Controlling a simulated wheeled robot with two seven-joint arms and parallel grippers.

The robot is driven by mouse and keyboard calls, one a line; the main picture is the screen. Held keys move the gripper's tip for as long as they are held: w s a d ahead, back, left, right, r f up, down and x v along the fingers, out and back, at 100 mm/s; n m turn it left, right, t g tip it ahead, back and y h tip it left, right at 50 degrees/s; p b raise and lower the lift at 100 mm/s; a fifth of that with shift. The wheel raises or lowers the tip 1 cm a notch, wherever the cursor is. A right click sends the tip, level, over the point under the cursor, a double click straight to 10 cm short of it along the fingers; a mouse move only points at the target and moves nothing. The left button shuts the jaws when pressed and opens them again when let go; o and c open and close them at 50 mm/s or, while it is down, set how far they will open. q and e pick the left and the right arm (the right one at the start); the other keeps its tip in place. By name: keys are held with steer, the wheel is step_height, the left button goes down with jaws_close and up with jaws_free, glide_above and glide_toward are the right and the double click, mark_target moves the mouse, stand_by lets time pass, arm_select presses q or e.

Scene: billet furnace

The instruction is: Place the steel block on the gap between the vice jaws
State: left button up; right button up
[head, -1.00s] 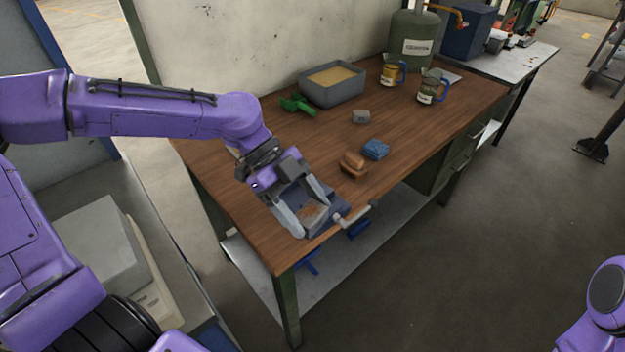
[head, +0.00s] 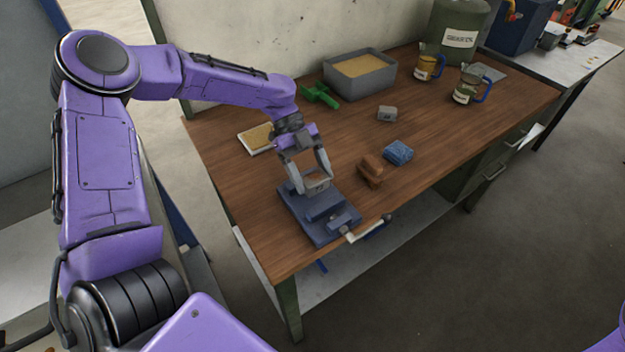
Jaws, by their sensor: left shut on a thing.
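The blue-grey vice (head: 338,222) lies near the front left of the wooden bench, its pale handle toward the bench edge. My left gripper (head: 314,184) is at the vice's far end, pointing down, shut on a small greyish block, the steel block (head: 317,183). The fingers hide part of the block and of the jaws. I cannot tell whether the block touches the vice or hangs just above it. My right gripper is out of view.
A brown brush-like block (head: 371,170), a blue block (head: 398,152) and a small grey block (head: 387,113) lie to the right. A sand-filled grey tray (head: 359,78), a green item (head: 320,95), a tan pad (head: 257,138) and two mugs stand behind. The bench (head: 430,130) has bare wood mid-right.

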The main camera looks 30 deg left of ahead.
mark_target(312, 183)
arm_select(q)
steer(key=shift+w+a+f, duration=0.35)
steer(key=shift+w+f, duration=0.15)
steer(key=shift+f, duration=0.3)
step_height(312, 183, down, 3)
steer(key=shift+w+a+f+p, duration=0.1)
steer(key=shift+a+p, duration=0.05)
steer(key=shift+p, duration=0.8)
steer(key=shift+w+f, duration=0.15)
steer(key=shift+f, duration=0.15)
steer(key=shift+f+b, duration=0.15)
steer(key=shift+b, duration=0.2)
steer(key=o, duration=1.7)
